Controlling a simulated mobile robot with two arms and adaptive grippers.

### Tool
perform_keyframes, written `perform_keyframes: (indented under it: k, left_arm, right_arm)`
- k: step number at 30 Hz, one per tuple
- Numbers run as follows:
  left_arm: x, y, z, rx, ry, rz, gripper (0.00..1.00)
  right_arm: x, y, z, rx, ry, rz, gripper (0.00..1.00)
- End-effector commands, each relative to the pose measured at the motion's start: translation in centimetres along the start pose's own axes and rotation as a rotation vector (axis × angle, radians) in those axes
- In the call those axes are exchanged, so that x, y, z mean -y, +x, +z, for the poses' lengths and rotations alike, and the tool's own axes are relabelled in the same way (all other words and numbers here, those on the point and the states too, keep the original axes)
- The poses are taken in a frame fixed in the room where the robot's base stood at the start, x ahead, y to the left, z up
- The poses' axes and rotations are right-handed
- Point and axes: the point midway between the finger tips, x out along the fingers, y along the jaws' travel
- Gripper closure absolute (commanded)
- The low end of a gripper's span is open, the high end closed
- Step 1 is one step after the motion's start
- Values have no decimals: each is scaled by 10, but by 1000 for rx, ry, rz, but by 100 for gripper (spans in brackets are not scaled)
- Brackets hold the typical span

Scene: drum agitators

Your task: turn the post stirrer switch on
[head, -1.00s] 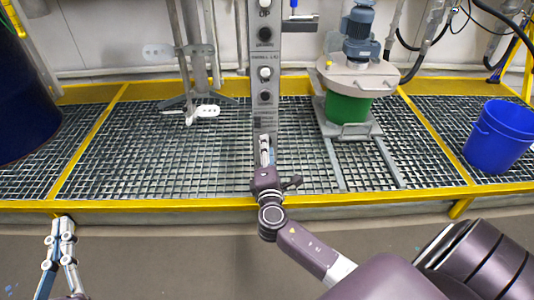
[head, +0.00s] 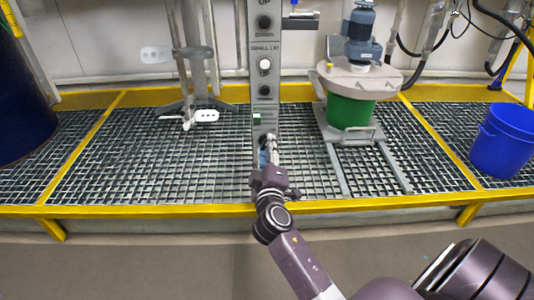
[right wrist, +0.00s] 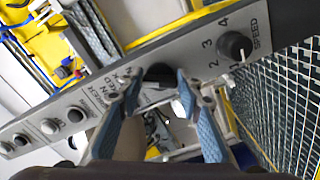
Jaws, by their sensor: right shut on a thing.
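The grey control panel (head: 258,104) stands upright in the middle of the head view, with round knobs and buttons down its face. My right gripper (head: 268,148) is at its lower part and hides what it holds there. In the right wrist view, the black rotary switch (right wrist: 160,72) is between the two fingertips of my right gripper (right wrist: 158,88), next to partly hidden lettering on the panel that ends in "RER" and "ON". The gripper is shut on this switch. My left gripper is out of view.
A black speed knob (right wrist: 234,45) with numbers is beside the switch. A green drum (head: 350,110) with a blue motor (head: 361,35) stands right of the panel. A blue bucket (head: 502,140) is at the far right. The yellow-edged grating (head: 130,160) is mostly bare.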

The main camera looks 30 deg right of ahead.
Motion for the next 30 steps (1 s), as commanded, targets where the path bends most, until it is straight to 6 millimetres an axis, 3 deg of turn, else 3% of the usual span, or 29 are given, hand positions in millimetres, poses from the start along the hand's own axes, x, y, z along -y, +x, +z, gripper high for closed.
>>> perform_keyframes:
  k: [12,29,30]
  left_arm:
    - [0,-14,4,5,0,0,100]
    - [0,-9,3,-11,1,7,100]
    - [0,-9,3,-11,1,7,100]
  right_arm:
    - [3,0,1,4,188,-4,91]
    - [3,0,1,3,214,-4,91]
    - [3,0,1,3,213,-4,63]
